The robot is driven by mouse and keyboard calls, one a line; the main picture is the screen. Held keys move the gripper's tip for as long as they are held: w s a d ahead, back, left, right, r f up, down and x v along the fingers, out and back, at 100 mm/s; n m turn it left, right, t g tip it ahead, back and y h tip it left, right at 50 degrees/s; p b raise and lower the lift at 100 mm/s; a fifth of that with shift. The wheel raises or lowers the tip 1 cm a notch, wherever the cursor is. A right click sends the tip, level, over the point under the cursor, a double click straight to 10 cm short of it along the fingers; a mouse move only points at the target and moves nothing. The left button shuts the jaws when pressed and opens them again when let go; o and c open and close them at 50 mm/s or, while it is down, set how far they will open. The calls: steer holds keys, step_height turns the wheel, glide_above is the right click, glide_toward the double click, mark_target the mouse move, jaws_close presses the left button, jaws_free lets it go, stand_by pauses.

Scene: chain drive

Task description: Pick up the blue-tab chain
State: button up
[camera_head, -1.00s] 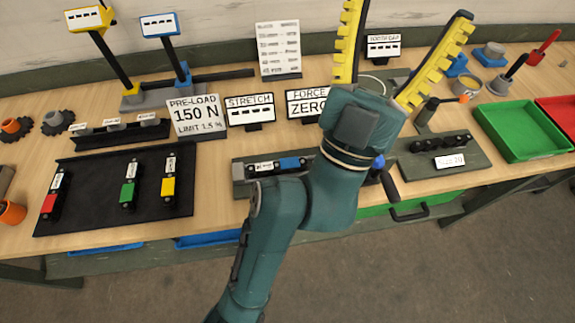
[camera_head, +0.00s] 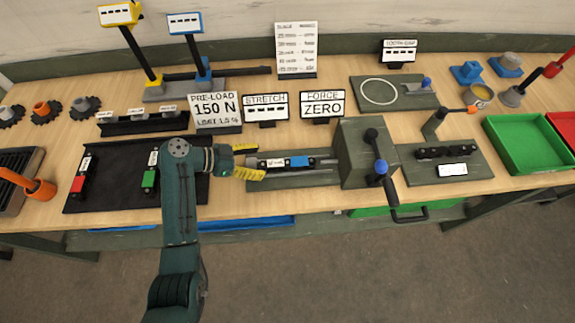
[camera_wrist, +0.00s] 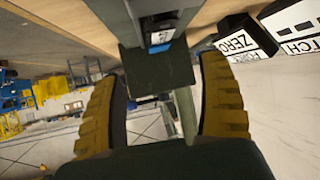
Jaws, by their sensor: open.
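The blue-tab chain (camera_head: 298,161) lies in the grey stretch fixture (camera_head: 265,186) at the middle of the bench, with a white label at its left. In the wrist view its blue tab (camera_wrist: 160,20) shows at the top centre, beyond a dark block. My gripper (camera_head: 256,161) is at the fixture's left end, its yellow fingers apart and pointing right toward the chain. Both fingers also show in the wrist view (camera_wrist: 162,95), with nothing held between them.
A grey block with a crank (camera_head: 365,150) stands at the fixture's right end. A black mat (camera_head: 112,196) at left holds red-tab (camera_head: 80,180) and green-tab (camera_head: 150,176) chains; my arm covers its right part. STRETCH (camera_head: 266,108) and FORCE ZERO (camera_head: 322,104) signs stand behind the fixture.

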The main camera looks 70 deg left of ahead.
mark_target(286, 162)
steer(key=x, duration=0.4)
steer(key=shift+w+f+b, duration=0.15)
steer(key=shift+w+b, duration=0.05)
steer(key=shift+b, duration=0.2)
steer(key=b+x, duration=0.2)
steer(key=x, duration=0.3)
steer(key=shift+f, duration=0.25)
steer(key=shift+a, duration=0.1)
jaws_close()
steer(key=shift+r, duration=0.25)
